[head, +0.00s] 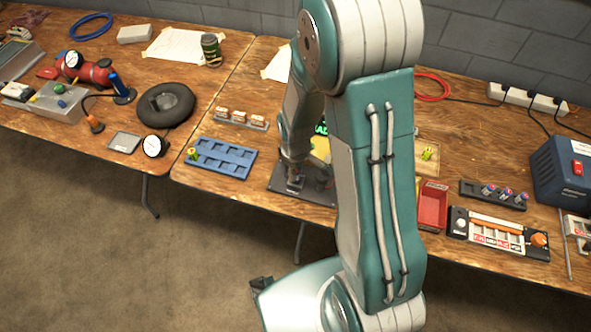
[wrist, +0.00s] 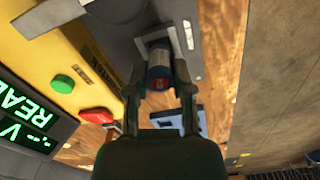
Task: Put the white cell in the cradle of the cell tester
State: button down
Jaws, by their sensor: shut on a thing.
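The cell tester shows in the wrist view as a yellow housing (wrist: 50,50) with a green button, a red button and a lit green display, beside a grey base plate. In the head view the dark base plate of the tester (head: 318,192) shows, and much of the rest is behind my arm. My gripper (wrist: 160,88) is shut on a cell (wrist: 158,72), whose end shows pale, blue and red bands. The cell is at the metal-sided cradle (wrist: 168,40); I cannot tell whether it rests in it. My gripper in the head view (head: 294,182) is partly hidden.
A blue slotted tray (head: 222,158) lies left of the tester. The table's front edge is close to the tester.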

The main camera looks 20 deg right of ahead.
jog(key=shift+f, duration=1)
dwell(0.8)
jog(key=shift+c, duration=2)
grip_release()
jog(key=shift+r, duration=0.1)
jog(key=shift+r, duration=3.45)
